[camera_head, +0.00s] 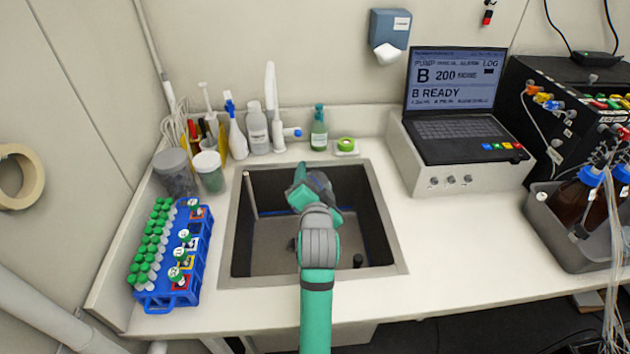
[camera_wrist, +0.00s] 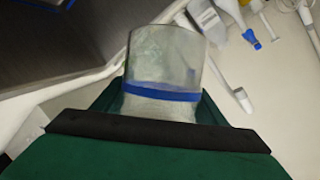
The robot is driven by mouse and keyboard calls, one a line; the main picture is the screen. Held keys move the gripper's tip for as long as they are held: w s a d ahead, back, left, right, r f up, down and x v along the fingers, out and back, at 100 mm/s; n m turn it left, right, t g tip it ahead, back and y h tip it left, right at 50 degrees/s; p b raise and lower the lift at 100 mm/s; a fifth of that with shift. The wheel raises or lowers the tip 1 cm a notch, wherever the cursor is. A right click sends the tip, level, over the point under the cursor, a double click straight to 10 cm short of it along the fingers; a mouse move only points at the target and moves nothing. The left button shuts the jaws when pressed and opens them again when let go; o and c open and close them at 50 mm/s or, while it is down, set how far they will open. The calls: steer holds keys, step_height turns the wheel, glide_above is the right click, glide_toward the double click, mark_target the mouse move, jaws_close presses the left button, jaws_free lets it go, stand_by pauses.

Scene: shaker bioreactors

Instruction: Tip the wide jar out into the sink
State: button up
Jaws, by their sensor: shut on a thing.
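My gripper (camera_head: 310,192) is over the sink (camera_head: 272,262) and shut on the wide jar (camera_head: 320,183). In the wrist view the jar (camera_wrist: 162,60) is clear, greyish and round, with a blue band, and sits between the green fingers. In the head view the gripper hides most of the jar. The jar looks tilted, but I cannot tell how far, nor whether anything is left in it. The sink is a dark rectangular basin with a grey rim, and my arm crosses its front edge.
Bottles (camera_head: 257,130) and a green-capped bottle (camera_head: 319,130) line the back. A laptop (camera_head: 455,105) is at right. The counter (camera_head: 450,245) right of the sink is clear.

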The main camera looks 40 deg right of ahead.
steer(key=n+g, duration=0.1)
steer(key=n, duration=0.2)
steer(key=shift+w+a+r+n+g+h, duration=0.2)
steer(key=shift+n+g+h, duration=0.1)
steer(key=shift+g+h, duration=0.1)
steer(key=n+g+h, duration=0.1)
steer(key=n, duration=0.1)
steer(key=shift+n, duration=0.4)
